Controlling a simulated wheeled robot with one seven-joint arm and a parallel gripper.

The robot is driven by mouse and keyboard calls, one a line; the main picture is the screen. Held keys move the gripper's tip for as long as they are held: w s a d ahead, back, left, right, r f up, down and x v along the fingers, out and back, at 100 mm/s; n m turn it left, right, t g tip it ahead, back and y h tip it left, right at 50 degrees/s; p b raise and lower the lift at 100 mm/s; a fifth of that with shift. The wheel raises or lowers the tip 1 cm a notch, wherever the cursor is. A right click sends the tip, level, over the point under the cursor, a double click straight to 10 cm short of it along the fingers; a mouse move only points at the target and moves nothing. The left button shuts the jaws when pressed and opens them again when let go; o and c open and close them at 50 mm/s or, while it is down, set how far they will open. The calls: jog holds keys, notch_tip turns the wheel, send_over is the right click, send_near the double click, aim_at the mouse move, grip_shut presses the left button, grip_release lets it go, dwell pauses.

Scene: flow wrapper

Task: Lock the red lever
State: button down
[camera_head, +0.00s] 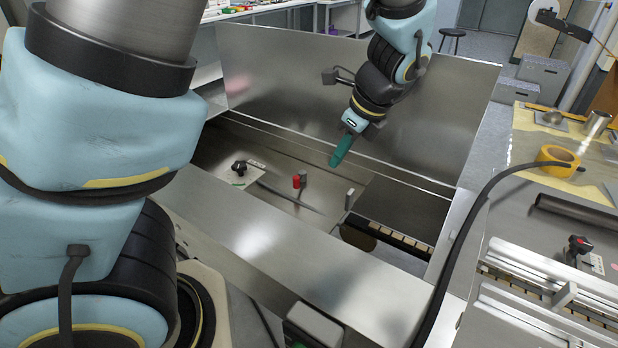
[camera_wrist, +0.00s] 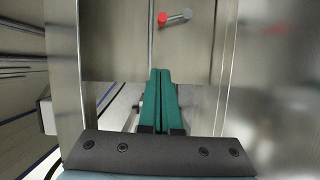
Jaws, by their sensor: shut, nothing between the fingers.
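The red lever (camera_head: 298,181) is a short red-tipped handle on a grey metal pin. It sits low inside the open metal housing of the machine, near the middle of the head view. In the wrist view the red lever (camera_wrist: 164,19) is near the top, its red end to the left and its grey end to the right. My gripper (camera_head: 336,161) has green fingers and is above and to the right of the lever in the head view, apart from it. In the wrist view my gripper (camera_wrist: 160,72) has its fingers together, pointing toward the lever, with nothing between them.
A raised metal panel (camera_head: 300,85) stands behind the housing. A black knob (camera_head: 239,168) is left of the lever. A metal ledge (camera_head: 270,245) runs along the front. A yellow tape roll (camera_head: 558,160) and a black cable (camera_head: 470,210) are on the right.

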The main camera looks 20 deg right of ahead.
jog(key=p+x, duration=0.1)
jog(key=x, duration=0.9)
jog(key=shift+a+p, duration=0.15)
jog(key=shift+p, duration=0.15)
jog(key=shift+w+a+r+p, duration=0.1)
jog(key=shift+w+a+p, duration=0.2)
jog(key=shift+w, duration=0.25)
jog(key=shift+w+a+r+p, duration=0.1)
jog(key=shift+w+a+p, duration=0.1)
jog(key=shift+w+a, duration=0.3)
jog(key=shift+w+a+f, duration=0.2)
jog(key=shift+w+a, duration=0.05)
jog(key=shift+w, duration=0.3)
jog(key=shift+a+m, duration=0.25)
jog(key=shift+m, duration=0.05)
